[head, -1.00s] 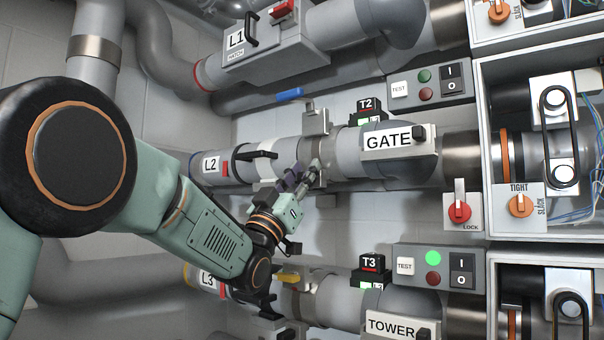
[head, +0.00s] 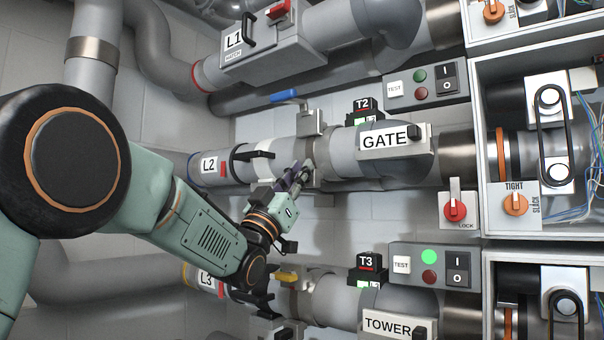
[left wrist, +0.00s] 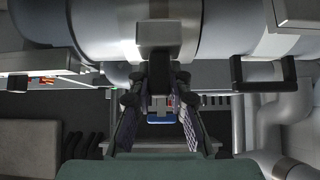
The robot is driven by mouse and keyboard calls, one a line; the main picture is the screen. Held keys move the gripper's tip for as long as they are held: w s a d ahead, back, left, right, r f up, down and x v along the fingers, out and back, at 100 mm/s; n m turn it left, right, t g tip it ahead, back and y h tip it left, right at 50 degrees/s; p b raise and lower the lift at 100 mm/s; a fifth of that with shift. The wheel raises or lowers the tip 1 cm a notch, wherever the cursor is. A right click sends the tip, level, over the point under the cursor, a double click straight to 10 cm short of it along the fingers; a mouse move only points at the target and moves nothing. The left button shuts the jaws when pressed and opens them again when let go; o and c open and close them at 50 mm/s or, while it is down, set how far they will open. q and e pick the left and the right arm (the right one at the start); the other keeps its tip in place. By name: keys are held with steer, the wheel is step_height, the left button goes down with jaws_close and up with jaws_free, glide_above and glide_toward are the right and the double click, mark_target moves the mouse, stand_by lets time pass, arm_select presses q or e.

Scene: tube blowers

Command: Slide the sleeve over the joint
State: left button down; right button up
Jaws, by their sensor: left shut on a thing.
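The L2 tube (head: 233,170) runs across the head view to the GATE housing (head: 385,142). A metal band (head: 318,150), apparently the sleeve, sits around this tube just left of GATE, with a grey latch block (head: 310,122) on top. My left gripper (head: 302,176) is at the tube's underside, below the band. The joint's edge under the band cannot be made out. My right gripper is not in view.
A black handle (head: 254,155) stands out from the L2 tube, left of my gripper. A blue lever (head: 285,96) is above. The L3 tube (head: 335,298) runs close below my arm. A switch panel (head: 430,270) and a red lock knob (head: 455,210) are at the right.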

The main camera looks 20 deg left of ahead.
mark_target(293, 155)
arm_select(q)
steer(key=a, duration=0.2)
steer(key=w+a, duration=0.1)
steer(key=a, duration=0.1)
steer(key=shift+w+a+r, duration=0.1)
steer(key=shift+w+r, duration=0.1)
steer(key=c, duration=1.7)
jaws_free()
steer(key=o, duration=0.4)
steer(key=shift+w+a+f, duration=0.2)
steer(key=shift+a, duration=0.15)
steer(key=shift+o, duration=0.4)
steer(key=shift+s+d, duration=0.15)
steer(key=shift+d, duration=0.15)
steer(key=v, duration=1.2)
